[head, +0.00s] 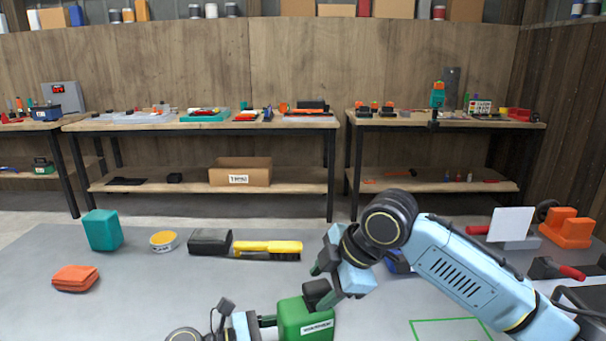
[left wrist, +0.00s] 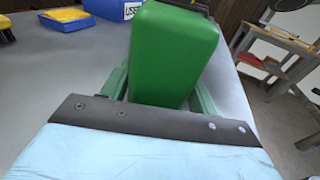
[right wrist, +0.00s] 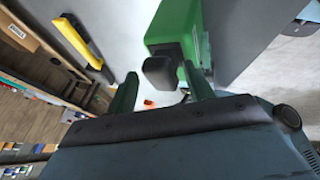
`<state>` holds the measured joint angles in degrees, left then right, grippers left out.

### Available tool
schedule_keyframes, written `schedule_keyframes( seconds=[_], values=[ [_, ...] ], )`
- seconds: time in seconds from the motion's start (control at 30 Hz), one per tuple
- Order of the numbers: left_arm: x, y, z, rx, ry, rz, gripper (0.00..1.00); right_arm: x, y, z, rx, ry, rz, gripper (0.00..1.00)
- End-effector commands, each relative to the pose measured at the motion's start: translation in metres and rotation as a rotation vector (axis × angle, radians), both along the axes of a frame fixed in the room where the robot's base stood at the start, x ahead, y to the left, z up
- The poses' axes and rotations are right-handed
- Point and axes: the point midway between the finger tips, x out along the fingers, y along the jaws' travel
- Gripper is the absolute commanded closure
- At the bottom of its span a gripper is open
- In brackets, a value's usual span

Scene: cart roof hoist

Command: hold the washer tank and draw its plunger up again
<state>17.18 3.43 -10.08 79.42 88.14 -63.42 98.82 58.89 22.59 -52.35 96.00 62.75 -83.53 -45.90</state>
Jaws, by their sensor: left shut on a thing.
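The washer tank is a green block-like body with a pale label (head: 305,321) at the bottom of the head view. It fills the middle of the left wrist view (left wrist: 175,55). My left gripper (left wrist: 160,92) is shut on the tank, a finger on each side. The tank's dark plunger knob (head: 317,290) sits at its top and also shows in the right wrist view (right wrist: 158,72). My right gripper (right wrist: 160,85) is open, with the knob showing between its fingers. I cannot tell whether either finger touches it. The plunger's rod is not clearly visible.
On the grey surface stand a teal block (head: 102,230), an orange pad (head: 75,278), a yellow tin (head: 164,240), a black block (head: 210,241) and a yellow brush (head: 267,248). Orange and red-handled items lie at right. Workbenches stand behind. The front left of the surface is clear.

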Motion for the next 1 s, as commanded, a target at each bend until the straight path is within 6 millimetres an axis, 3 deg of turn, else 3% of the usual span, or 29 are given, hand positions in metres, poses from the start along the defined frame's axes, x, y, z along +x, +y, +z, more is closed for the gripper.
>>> schedule_keyframes(
  seconds=[0.03, 0.23, 1.0],
  values=[
    [0.0, 0.0, 0.0, 0.001, 0.001, 0.0, 0.62, 0.0, 0.0, 0.0, 0.0, 0.0, 0.0, 0.55],
    [0.0, 0.0, 0.0, 0.001, 0.0, 0.0, 0.62, 0.0, 0.0, 0.0, 0.0, -0.001, 0.0, 0.79],
    [-0.001, 0.0, -0.001, 0.002, 0.001, -0.002, 0.62, 0.001, 0.0, 0.011, 0.003, -0.005, -0.004, 0.79]
  ],
)
